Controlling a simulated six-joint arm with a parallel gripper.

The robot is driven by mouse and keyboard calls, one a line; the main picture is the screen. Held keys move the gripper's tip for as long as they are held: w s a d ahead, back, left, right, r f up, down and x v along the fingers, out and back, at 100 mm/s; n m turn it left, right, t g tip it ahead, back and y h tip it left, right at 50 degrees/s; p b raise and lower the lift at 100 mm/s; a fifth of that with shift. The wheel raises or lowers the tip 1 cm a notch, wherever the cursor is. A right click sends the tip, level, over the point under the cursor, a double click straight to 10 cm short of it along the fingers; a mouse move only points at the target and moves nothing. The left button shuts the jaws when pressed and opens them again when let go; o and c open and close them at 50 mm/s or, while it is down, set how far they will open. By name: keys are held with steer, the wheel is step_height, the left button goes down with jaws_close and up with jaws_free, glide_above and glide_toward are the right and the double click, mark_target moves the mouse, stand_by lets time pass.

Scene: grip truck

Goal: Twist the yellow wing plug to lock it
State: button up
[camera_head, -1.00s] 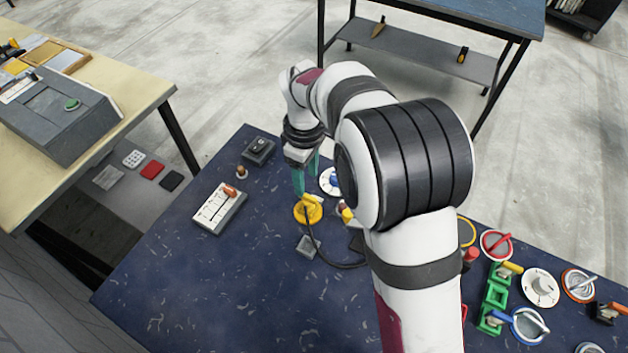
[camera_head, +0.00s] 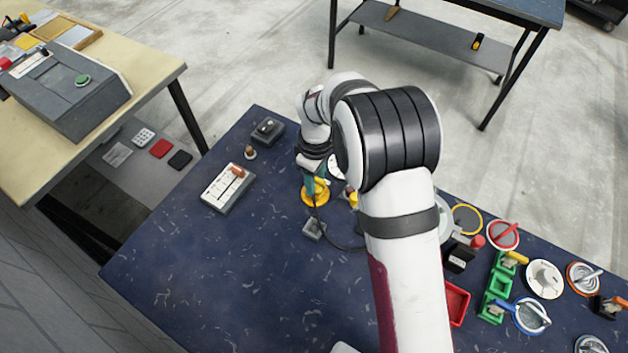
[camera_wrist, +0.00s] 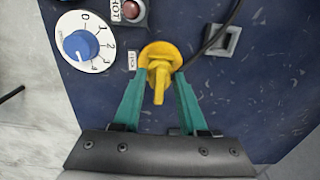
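The yellow wing plug (camera_wrist: 160,54) sits on the dark blue table (camera_head: 230,290); in the wrist view its round base is at the top middle and its wing points down the picture. My gripper (camera_wrist: 161,74) is open. Its two teal fingers stand on either side of the wing, with a gap visible on both sides, and the tips reach close to the base's edge. In the head view the plug (camera_head: 313,194) is partly hidden by my gripper (camera_head: 317,186), which is right over it.
A white dial with a blue knob (camera_wrist: 80,44) and a red button (camera_wrist: 131,9) are beside the plug. A black cable (camera_wrist: 213,38) runs to a small grey square part (camera_wrist: 224,40). A white switch panel (camera_head: 228,188) lies left. Several coloured dials and handles crowd the right.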

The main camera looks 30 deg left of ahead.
mark_target(316, 179)
jaws_close()
steer(key=m, duration=0.6)
steer(key=shift+m, duration=0.3)
steer(key=m, duration=0.7)
steer(key=shift+d, duration=0.1)
steer(key=o, duration=0.5)
jaws_free()
steer(key=shift+r, duration=3.8)
